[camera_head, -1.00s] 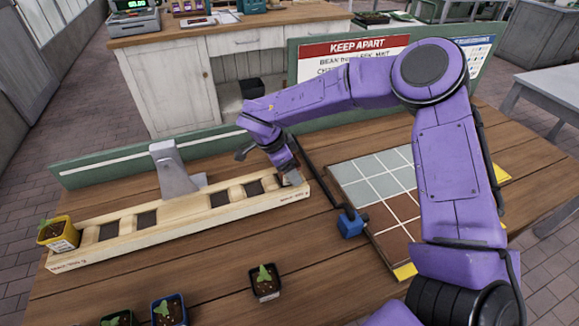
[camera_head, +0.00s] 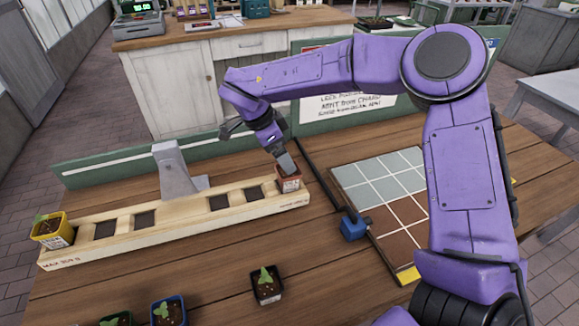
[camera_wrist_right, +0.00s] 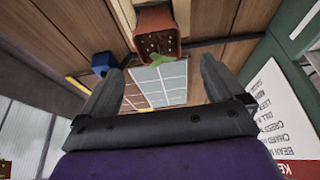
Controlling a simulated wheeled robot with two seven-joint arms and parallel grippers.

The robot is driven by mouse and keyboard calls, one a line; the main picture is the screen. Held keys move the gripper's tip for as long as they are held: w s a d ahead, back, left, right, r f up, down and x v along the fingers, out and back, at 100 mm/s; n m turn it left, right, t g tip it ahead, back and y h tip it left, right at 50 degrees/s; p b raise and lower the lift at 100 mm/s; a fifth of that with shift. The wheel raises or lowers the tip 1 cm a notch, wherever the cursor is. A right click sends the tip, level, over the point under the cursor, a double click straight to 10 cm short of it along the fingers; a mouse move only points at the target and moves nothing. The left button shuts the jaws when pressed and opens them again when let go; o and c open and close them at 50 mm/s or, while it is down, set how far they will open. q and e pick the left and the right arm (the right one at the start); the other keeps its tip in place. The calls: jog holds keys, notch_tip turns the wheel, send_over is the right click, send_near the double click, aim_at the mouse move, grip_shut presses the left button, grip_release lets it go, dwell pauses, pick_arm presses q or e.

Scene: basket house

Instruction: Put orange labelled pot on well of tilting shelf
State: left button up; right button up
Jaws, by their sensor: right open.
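The orange-brown pot (camera_head: 289,184) with a pale label stands at the right end of the long wooden tilting shelf (camera_head: 190,219), seemingly in its end well. The right wrist view shows the same pot (camera_wrist_right: 156,22), with soil and a green seedling, just beyond the fingertips. My right gripper (camera_head: 287,163) is just above and behind the pot; its fingers (camera_wrist_right: 160,70) are spread with nothing between them. A yellow pot (camera_head: 49,233) with a white label and seedling stands at the shelf's left end. Several square wells between them are empty. My left gripper is out of view.
A grey post (camera_head: 177,172) stands behind the shelf's middle. A dark pot (camera_head: 267,286), a blue pot (camera_head: 168,312) and a green-rimmed pot (camera_head: 116,319) sit in front. A green panel backs the table.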

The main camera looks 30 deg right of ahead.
jog(key=v, duration=0.4)
